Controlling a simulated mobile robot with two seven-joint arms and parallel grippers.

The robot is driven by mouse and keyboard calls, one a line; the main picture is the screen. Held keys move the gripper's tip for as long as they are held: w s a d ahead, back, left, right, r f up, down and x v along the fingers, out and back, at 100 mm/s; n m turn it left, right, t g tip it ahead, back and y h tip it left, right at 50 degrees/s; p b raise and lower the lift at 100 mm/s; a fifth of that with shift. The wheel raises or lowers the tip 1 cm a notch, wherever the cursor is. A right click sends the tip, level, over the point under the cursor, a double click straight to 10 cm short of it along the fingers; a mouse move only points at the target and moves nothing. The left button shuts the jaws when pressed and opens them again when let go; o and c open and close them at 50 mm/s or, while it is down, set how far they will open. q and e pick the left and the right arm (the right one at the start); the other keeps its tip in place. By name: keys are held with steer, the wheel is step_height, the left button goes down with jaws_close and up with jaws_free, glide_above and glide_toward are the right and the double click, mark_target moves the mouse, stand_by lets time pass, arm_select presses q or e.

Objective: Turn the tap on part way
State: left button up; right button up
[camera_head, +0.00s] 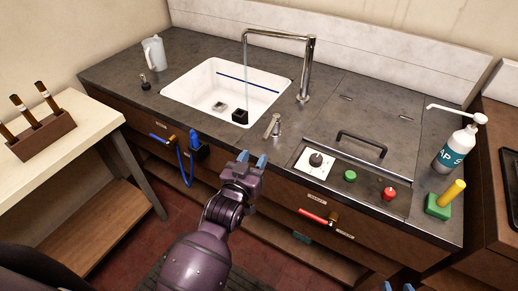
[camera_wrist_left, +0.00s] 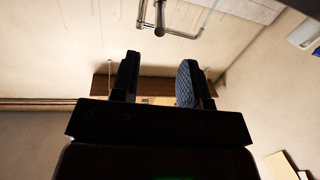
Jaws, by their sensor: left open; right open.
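The chrome tap (camera_head: 307,70) stands behind the right end of the white sink, its long spout reaching left over the basin. A thin, pale stream of water (camera_head: 246,58) hangs below the spout end. A short chrome lever (camera_head: 272,125) stands on the counter at the sink's front right corner. My left gripper (camera_head: 252,159) is open and empty at the counter's front edge, below and left of this lever, apart from it. Its fingers (camera_wrist_left: 160,80) show in the left wrist view, with chrome pipework (camera_wrist_left: 165,28) beyond. My right gripper (camera_head: 398,287) barely shows at the bottom edge, open.
The white sink (camera_head: 200,75) holds small dark items. A control panel (camera_head: 350,178) with a knob, green and red buttons, and a black handle (camera_head: 362,143) are to the right. A red-handled valve (camera_head: 315,217) and blue-handled valve (camera_head: 160,139) are on the front. A soap bottle (camera_head: 457,147) stands far right.

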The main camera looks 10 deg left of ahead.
arm_select(q)
steer(key=shift+s+a, duration=0.2)
steer(key=shift+s, duration=1)
steer(key=shift+f, duration=0.1)
steer(key=s+a+f+g+y, duration=0.1)
steer(key=s+a+f+g, duration=0.2)
steer(key=s+a+f, duration=0.4)
steer(key=s+a+f+g+y, duration=0.2)
steer(key=s+a+f, duration=0.4)
steer(key=s, duration=0.5)
steer(key=shift+a+f+g, duration=0.35)
steer(key=shift+a+g, duration=0.15)
steer(key=shift+a, duration=0.5)
